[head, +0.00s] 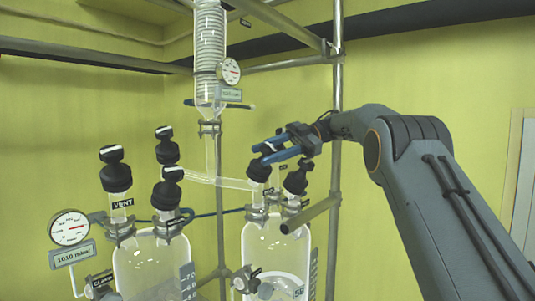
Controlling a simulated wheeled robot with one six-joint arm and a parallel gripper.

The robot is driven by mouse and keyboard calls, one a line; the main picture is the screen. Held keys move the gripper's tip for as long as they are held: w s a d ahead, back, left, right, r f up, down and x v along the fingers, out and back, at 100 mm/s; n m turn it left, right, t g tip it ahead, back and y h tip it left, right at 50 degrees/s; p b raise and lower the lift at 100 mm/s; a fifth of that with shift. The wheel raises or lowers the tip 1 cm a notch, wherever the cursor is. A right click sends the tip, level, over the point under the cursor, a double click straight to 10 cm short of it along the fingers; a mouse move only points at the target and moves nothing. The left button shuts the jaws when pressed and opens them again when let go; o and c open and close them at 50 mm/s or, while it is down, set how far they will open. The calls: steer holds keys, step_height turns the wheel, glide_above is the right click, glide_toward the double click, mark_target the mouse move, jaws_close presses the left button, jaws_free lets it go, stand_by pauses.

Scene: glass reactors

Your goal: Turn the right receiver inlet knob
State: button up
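The right receiver (262,245) is a clear glass vessel with a little liquid and a printed scale. Two black knobs stand on its top. The left one (259,172) sits where the slanting glass tube joins and seems to be the inlet knob; its label is unreadable. The other black knob (296,180) stands just to its right. My gripper (266,151) reaches in from the right, its two blue fingers apart at the top of the left knob. The knob's upper part shows between the fingertips and is partly hidden. I cannot tell whether the fingers press on it.
The left vessel (150,262) carries several black knobs, one marked VENT (115,172). A round gauge (69,228) stands at far left. A coiled glass condenser (210,40) with another gauge (228,71) hangs above. A metal post (337,110) rises close behind my gripper.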

steer(key=o, duration=0.3)
steer(key=shift+o, duration=0.2)
